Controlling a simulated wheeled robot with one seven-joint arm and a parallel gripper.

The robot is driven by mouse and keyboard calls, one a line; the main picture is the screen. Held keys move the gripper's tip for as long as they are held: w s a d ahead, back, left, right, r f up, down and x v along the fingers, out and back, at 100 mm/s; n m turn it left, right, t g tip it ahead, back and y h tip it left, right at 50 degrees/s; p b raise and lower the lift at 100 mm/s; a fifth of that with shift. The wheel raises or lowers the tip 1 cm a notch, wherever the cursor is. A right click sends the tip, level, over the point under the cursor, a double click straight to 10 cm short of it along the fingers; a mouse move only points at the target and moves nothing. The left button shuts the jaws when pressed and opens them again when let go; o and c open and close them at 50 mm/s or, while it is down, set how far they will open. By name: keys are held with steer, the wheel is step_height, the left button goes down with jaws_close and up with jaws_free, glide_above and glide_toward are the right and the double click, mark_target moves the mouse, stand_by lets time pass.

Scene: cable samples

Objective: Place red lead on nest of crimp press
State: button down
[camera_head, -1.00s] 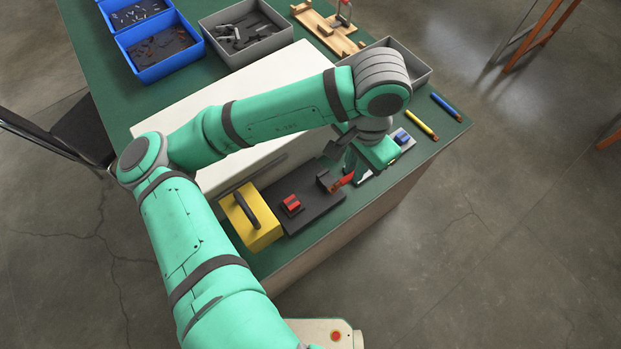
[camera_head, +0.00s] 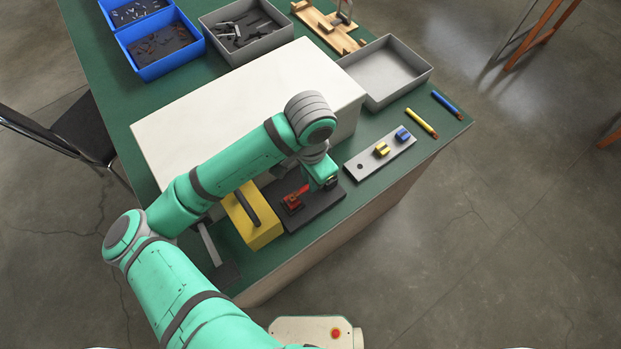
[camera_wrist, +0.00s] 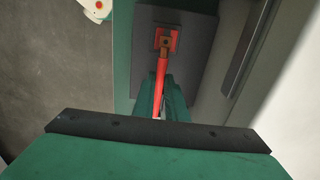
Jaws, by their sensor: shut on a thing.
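The crimp press has a yellow body (camera_head: 241,220) with a black handle and a dark base plate (camera_head: 320,213), in the head view. Its small red nest (camera_head: 291,206) sits on that plate. My gripper (camera_head: 325,182) is over the plate, right of the nest, shut on the red lead (camera_head: 302,190). In the wrist view, the red lead (camera_wrist: 161,80) runs from my gripper (camera_wrist: 160,106) to the red nest (camera_wrist: 173,42). Its brown end overlaps the nest there. I cannot tell whether it rests in the nest or hangs just above it.
A grey strip (camera_head: 366,174) with yellow and blue holders lies right of the press. A yellow lead (camera_head: 422,123) and a blue lead (camera_head: 446,104) lie beyond it. A large white box (camera_head: 230,110) stands behind the press. An empty grey bin (camera_head: 424,76) is at the back right.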

steer(key=shift+f, duration=0.3)
steer(key=shift+f, duration=0.15)
steer(key=c, duration=1.8)
jaws_free()
step_height(320, 180, up, 12)
steer(key=shift+r, duration=0.2)
steer(key=shift+w+f, duration=0.1)
